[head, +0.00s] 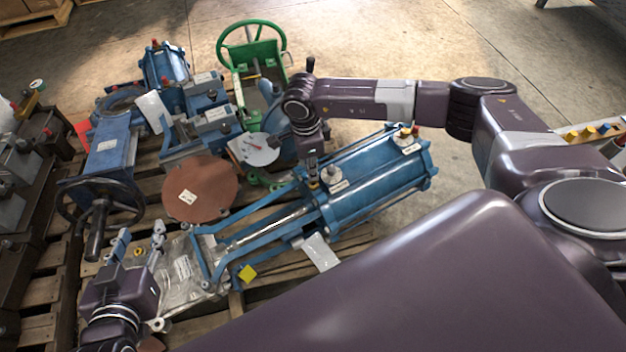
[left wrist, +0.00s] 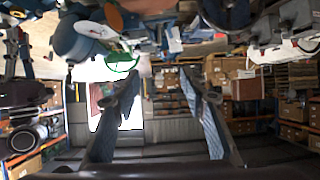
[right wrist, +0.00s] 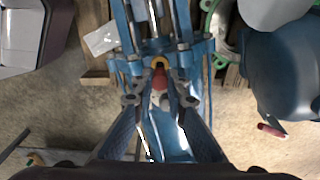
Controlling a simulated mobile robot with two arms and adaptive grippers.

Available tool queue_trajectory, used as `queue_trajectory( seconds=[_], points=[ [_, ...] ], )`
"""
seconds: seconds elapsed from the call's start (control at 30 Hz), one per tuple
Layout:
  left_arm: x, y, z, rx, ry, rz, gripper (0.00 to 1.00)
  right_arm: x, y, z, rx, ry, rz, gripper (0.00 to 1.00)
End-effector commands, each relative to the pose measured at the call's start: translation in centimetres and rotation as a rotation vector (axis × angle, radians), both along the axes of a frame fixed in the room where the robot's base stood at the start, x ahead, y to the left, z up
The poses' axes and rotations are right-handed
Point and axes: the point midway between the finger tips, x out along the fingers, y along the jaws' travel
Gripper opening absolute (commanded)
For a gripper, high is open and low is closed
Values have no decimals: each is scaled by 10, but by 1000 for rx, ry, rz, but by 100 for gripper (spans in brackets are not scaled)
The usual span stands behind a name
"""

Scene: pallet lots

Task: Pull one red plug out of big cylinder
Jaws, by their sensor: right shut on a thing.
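The big blue cylinder (head: 375,178) lies on its side on a wooden pallet, with tie rods along its body. My right gripper (head: 320,172) reaches down onto its near end. In the right wrist view, a red plug (right wrist: 159,79) sits between the tips of my right gripper (right wrist: 160,97), which is shut on it. The plug is at the cylinder, by a yellow ring; whether it is still seated is unclear. A small red spot (head: 415,130) shows by a yellow fitting at the cylinder's far end. My left gripper (head: 139,243) is open and empty; its spread fingers show in the left wrist view (left wrist: 160,85).
A brown round disc (head: 200,189), a green handwheel valve (head: 252,60) and several blue machine parts (head: 112,150) crowd the pallet (head: 190,325). A clear bag (head: 180,275) lies near my left gripper. Open concrete floor (head: 400,45) lies beyond the cylinder.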

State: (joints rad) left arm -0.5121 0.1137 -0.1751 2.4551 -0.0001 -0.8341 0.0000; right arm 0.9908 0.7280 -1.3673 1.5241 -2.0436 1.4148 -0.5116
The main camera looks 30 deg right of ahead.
Motion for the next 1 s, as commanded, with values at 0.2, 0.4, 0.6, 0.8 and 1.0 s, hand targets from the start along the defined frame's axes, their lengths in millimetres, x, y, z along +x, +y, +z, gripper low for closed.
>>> queue_trajectory(
  seconds=[0.2,0.4,0.6,0.8,1.0],
  points=[
    [-4,3,-5,9,32,4,40,0,0,3,0,0,0,0],
    [-8,5,-11,17,64,7,40,0,0,5,0,0,0,0],
    [-13,8,-17,25,97,10,40,0,0,6,0,0,0,0],
    [-18,10,-23,33,130,11,40,0,0,8,0,0,0,0],
    [-24,12,-29,39,162,14,40,0,1,10,0,0,0,0]
  ],
)
